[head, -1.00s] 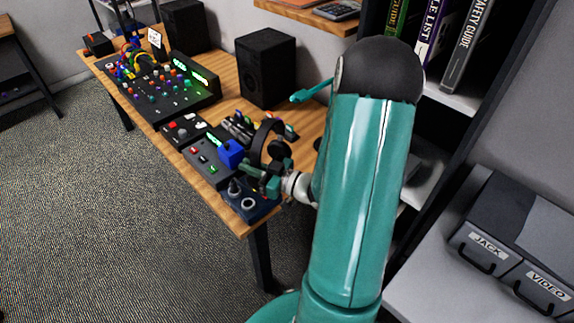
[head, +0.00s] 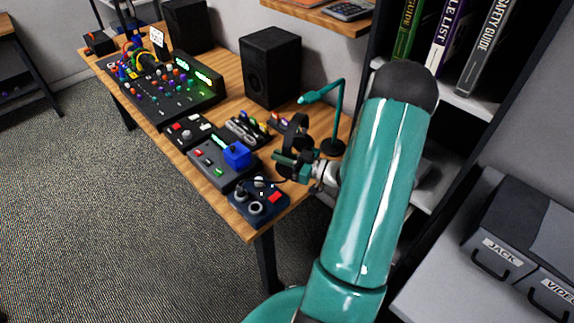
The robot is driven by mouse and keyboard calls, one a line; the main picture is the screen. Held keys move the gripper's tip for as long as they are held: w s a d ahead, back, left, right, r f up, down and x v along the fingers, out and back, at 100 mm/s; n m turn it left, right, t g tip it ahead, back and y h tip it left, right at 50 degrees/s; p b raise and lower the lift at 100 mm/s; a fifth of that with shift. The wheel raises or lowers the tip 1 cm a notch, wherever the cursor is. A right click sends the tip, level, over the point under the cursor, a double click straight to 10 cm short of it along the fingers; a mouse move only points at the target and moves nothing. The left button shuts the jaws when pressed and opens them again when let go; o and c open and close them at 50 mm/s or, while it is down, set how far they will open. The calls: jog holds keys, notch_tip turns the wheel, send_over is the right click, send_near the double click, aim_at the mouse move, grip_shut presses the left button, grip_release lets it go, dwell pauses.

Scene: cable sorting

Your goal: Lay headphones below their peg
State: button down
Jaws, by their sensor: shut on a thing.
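The dark headphones (head: 300,121) show above my gripper (head: 280,164), over the right end of the wooden desk. My gripper is shut on the headphones, though the contact is small and partly covered by its own jaws. The headphones stand tilted, band upward. I cannot make out their peg; it may be hidden or too small to tell.
A teal desk lamp (head: 334,146) stands close to the right of the headphones. A blue box (head: 237,154) sits on a grey control unit, and a joystick panel (head: 258,203) lies at the desk's front corner. A black speaker (head: 270,68) stands behind.

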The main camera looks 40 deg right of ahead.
jog(key=shift+w+d+f, duration=0.25)
jog(key=shift+d+f, duration=0.3)
jog(key=shift+f, duration=0.65)
jog(key=shift+w+d+f, duration=0.2)
jog(key=shift+d+f, duration=0.35)
jog(key=shift+f, duration=0.7)
jog(key=shift+w+d+f, duration=0.25)
jog(key=shift+d+f, duration=0.3)
jog(key=shift+f, duration=0.65)
jog(key=c, duration=1.5)
grip_release()
jog(key=shift+f, duration=0.1)
jog(key=shift+c, duration=0.2)
jog(key=v, duration=0.7)
jog(key=shift+s+d, duration=0.15)
jog(key=shift+s, duration=0.1)
